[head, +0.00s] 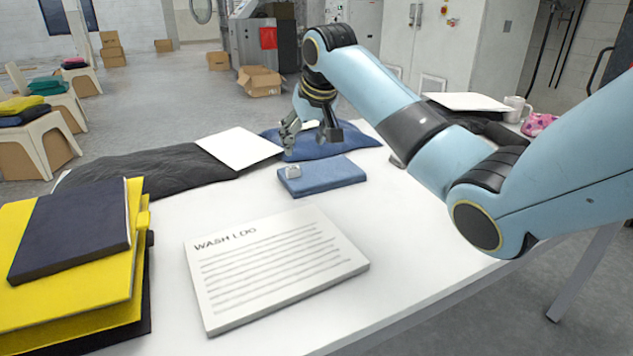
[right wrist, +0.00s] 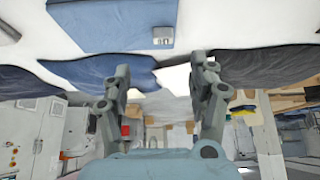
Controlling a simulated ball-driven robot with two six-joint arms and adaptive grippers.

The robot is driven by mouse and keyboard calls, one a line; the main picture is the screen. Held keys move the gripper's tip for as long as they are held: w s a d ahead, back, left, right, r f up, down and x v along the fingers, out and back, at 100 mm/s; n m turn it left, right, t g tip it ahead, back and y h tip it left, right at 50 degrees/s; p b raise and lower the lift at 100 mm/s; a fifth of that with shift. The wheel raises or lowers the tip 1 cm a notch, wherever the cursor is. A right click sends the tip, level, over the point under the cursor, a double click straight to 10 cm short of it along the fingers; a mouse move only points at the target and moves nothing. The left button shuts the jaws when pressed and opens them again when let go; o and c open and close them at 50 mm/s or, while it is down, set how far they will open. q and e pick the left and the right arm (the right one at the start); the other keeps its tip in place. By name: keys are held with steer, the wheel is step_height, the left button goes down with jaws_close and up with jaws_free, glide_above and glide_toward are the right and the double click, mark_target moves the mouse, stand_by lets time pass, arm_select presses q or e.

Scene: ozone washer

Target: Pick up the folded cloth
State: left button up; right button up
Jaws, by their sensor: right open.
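The folded cloth (head: 325,180) is a flat blue rectangle on the white table, with a small pale object (head: 293,172) on its left end. It also shows at the top of the right wrist view (right wrist: 100,22). My right gripper (head: 309,143) is open and empty, its fingers pointing down behind the folded cloth and apart from it, above or at a crumpled blue cloth (head: 352,140). In the right wrist view its two fingers (right wrist: 160,75) are spread, with nothing between them. My left gripper is not in view.
A white pad marked WASH LOG (head: 275,268) lies in front of the folded cloth. Yellow and dark books (head: 120,280) are stacked at left. Dark cloth (head: 140,170) and a white sheet (head: 238,148) lie behind. A mug (head: 516,109) stands far right. Bare table surrounds the folded cloth's front.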

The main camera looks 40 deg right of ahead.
mark_target(293, 168)
steer(key=b+x, duration=0.1)
steer(key=x, duration=0.4)
steer(key=shift+w+f, duration=0.2)
steer(key=shift+f, duration=0.2)
steer(key=b+x, duration=0.2)
steer(key=x, duration=0.3)
steer(key=shift+w+a, duration=0.2)
steer(key=shift+r, duration=0.15)
steer(key=shift+c, duration=0.4)
jaws_close()
